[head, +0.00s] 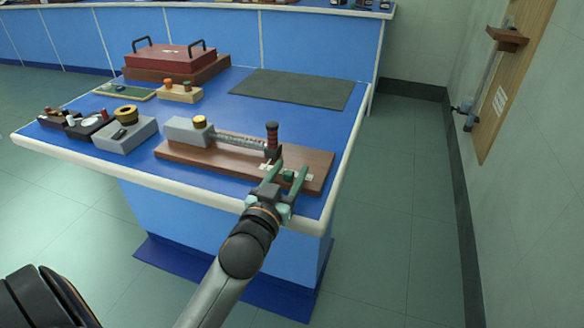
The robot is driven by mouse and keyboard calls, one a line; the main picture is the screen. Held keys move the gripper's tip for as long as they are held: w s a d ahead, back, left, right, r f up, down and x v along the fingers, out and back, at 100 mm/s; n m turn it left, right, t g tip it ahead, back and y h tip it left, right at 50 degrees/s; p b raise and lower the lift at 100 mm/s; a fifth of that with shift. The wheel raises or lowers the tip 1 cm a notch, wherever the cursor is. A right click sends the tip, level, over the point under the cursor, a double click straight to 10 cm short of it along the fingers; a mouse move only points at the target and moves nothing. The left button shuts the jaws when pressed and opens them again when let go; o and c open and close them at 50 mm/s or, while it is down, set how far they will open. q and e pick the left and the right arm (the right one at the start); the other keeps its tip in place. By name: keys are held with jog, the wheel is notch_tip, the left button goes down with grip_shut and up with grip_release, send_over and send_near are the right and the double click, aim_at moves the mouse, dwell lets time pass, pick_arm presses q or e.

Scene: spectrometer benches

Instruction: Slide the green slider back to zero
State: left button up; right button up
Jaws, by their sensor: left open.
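A spectrometer-like device on a brown wooden board (195,157) lies near the front right of the blue bench. It has a grey block with a brass knob (200,121), a ruled silver rail (238,141) and a dark upright handle with red bands (272,135). A small green block (289,175), which looks like the green slider, sits on the board's right part near white labels. My left gripper (287,172) is open over the board, its two fingers on either side of the green block. Contact cannot be told. My right gripper is not in view.
On the blue bench (213,97) stand a red-lidded case (170,57), a dark mat (291,89), a grey box with a brass ring (126,135) and small knobbed blocks (180,93). A wall with a wooden panel (508,85) is at right. The floor between is clear.

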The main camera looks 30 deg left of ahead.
pick_arm(q)
grip_shut()
dwell(0.5)
jog(key=shift+r, duration=0.1)
dwell(0.9)
